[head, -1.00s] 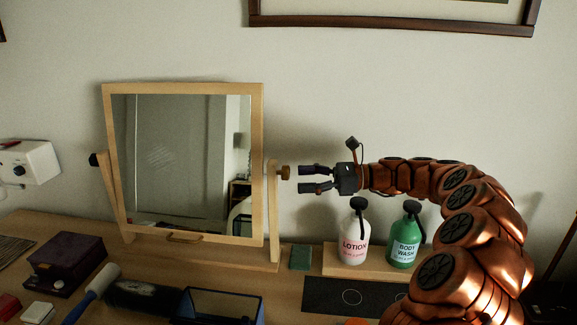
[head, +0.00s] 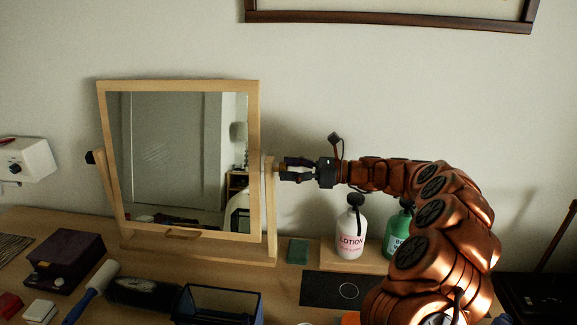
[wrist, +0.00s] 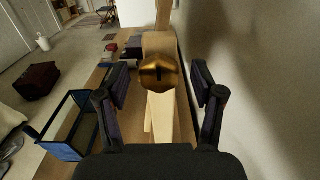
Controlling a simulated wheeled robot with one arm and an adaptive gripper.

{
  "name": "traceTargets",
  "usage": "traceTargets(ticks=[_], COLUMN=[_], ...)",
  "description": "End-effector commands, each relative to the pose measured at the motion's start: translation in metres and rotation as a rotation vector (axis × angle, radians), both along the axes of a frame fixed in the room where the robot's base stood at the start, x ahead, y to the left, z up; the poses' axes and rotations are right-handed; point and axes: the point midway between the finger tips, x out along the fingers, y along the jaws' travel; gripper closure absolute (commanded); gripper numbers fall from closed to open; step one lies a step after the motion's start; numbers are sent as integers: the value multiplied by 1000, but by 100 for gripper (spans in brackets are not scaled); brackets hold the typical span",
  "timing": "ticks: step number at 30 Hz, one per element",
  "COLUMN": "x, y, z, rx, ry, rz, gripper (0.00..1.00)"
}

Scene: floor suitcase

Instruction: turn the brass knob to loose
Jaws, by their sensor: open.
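The brass knob (wrist: 158,76) shows in the wrist view as a round, faceted gold end with a dark vertical mark. It sits on the right post (head: 271,215) of the mirror stand. In the head view my fingers mostly hide it. My gripper (head: 284,169) is open and level with the knob, pointing left at it. In the wrist view my gripper (wrist: 159,85) has one finger on each side of the knob, with a visible gap on both sides. The mirror (head: 178,160) in its light wooden frame stands slightly tilted.
A white lotion bottle (head: 350,235) and a green body wash bottle (head: 393,238) stand below my arm. The wall is close behind.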

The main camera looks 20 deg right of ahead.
Motion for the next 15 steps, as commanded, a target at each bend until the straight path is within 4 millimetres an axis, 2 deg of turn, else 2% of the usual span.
traceTargets(ticks=[8,15], x=[1,1], y=[4,4], z=[0,0], rx=[0,0], ry=[0,0], rz=[1,1], gripper=[33,56])
